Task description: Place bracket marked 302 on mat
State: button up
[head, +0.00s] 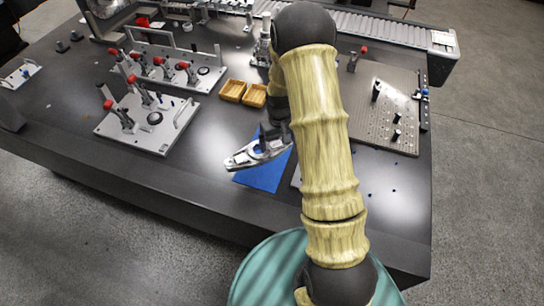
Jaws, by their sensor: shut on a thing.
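The blue mat (264,176) lies near the front edge of the dark table, left of my arm. A silver-grey metal bracket (243,158) is over the mat's upper left part, with its left end reaching past the mat's edge. My gripper (268,146) is shut on the bracket at its right part. My arm and gripper hide part of the bracket and mat. I cannot tell whether the bracket touches the mat or is held just above it. Its marking is too small to read.
A fixture plate with red-tipped clamps (150,122) is at the left. A perforated plate with black posts (383,110) is at the right, partly behind my arm. The table left of the mat is clear.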

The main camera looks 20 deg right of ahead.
send_over(278, 162)
jog(key=shift+s+f, duration=0.1)
jog(key=shift+f, duration=2.3)
jog(key=shift+f+p, duration=0.4)
jog(key=shift+f, duration=1.5)
jog(key=shift+f, duration=0.15)
jog(key=o, duration=1.1)
